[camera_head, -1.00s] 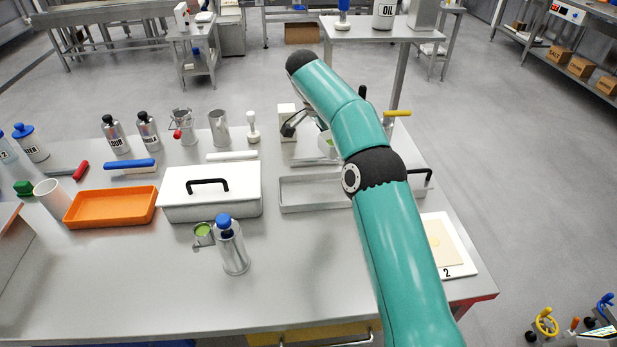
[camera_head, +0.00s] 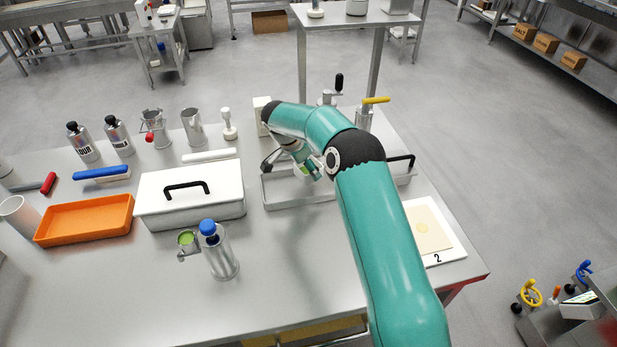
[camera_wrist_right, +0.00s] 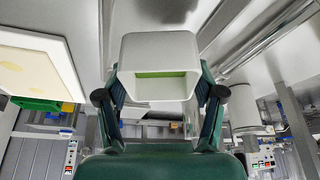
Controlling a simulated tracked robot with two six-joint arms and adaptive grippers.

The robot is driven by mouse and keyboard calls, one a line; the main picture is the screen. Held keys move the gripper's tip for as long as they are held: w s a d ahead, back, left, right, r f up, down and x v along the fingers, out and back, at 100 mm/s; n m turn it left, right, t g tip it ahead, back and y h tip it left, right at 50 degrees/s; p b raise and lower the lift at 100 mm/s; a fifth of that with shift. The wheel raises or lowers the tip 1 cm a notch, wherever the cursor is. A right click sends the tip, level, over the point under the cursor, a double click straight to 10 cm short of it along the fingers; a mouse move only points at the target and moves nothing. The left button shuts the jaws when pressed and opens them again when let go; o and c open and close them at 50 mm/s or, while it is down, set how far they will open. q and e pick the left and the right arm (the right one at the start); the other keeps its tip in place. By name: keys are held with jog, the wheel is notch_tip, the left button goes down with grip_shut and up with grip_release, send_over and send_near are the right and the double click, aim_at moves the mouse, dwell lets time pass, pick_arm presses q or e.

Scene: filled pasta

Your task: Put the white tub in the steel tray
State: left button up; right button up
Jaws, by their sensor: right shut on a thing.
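The white tub (camera_wrist_right: 160,50) is in my right gripper (camera_wrist_right: 160,85), with a finger on each side of it in the right wrist view. A green strip shows inside its opening. In the head view my right gripper (camera_head: 308,168) is above the shallow steel tray (camera_head: 280,203), and only a small white and green part of the tub shows there. The arm hides the tray's right part. I cannot tell whether the tub touches the tray. My left gripper is not in view.
A white lidded box (camera_head: 190,212) with a black handle stands left of the tray, with an orange tray (camera_head: 85,222) beyond it. A blue-topped steel bottle (camera_head: 220,255) stands in front. A white board (camera_head: 430,232) lies at the right.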

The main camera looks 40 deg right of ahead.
aim_at(308, 188)
notch_tip(308, 188, down, 4)
jog(key=shift+s+f+p, duration=0.1)
jog(key=shift+f+p, duration=0.05)
jog(key=shift+p, duration=0.25)
jog(key=shift+f, duration=0.35)
jog(key=shift+f, duration=0.15)
jog(key=o, duration=1.1)
jog(key=shift+c, duration=0.2)
